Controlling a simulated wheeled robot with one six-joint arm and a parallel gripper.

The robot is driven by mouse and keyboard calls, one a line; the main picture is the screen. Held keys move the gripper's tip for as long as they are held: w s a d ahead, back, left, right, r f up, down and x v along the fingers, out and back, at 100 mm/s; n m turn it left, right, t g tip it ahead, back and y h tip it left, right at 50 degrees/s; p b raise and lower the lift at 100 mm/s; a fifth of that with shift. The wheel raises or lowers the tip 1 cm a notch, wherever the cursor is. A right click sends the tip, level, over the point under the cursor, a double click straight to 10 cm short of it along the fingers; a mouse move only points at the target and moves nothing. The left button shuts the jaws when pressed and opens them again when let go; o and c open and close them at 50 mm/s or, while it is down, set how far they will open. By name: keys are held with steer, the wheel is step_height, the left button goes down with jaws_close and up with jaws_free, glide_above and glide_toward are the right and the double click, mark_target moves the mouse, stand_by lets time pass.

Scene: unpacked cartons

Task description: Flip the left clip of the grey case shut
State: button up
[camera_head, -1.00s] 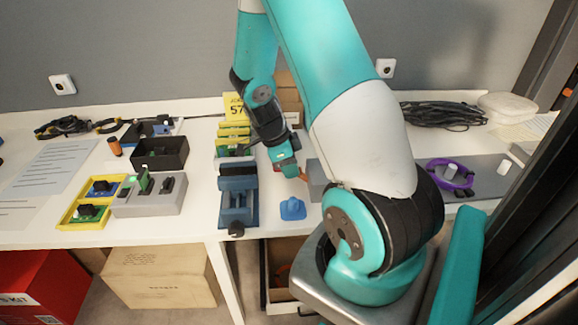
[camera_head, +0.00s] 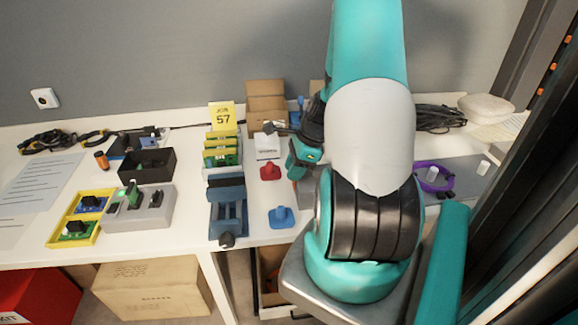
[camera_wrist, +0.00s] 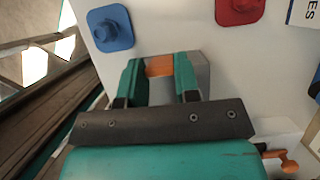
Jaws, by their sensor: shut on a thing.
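The grey case (camera_head: 304,197) stands on the bench, mostly hidden behind my arm in the head view. Part of its grey body (camera_wrist: 201,72) shows in the wrist view beside my fingers. My gripper (camera_head: 297,172) is at the case, pointing down. In the wrist view my gripper (camera_wrist: 158,80) has its two teal fingers on either side of an orange clip (camera_wrist: 159,66) and is shut on it. The clip's angle is hard to tell. A second orange lever (camera_wrist: 287,162) shows at the lower right of the wrist view; what it belongs to is partly hidden.
A blue knobbed piece (camera_head: 283,217) and a red one (camera_head: 270,172) lie left of the case. A blue vise (camera_head: 228,205) stands further left. A purple ring (camera_head: 434,178) lies on a grey mat to the right. Cartons (camera_head: 266,100) stand behind.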

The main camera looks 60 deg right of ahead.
steer(key=shift+s+d+t+y, duration=0.15)
steer(key=shift+s+t+y, duration=0.05)
steer(key=shift+t+y, duration=0.1)
stand_by(0.4)
steer(key=o, duration=0.9)
steer(key=p+v, duration=0.1)
steer(key=v, duration=1.6)
steer(key=shift+s+d+r+p, duration=0.1)
steer(key=shift+s+d+p, duration=0.1)
steer(key=shift+p, duration=0.2)
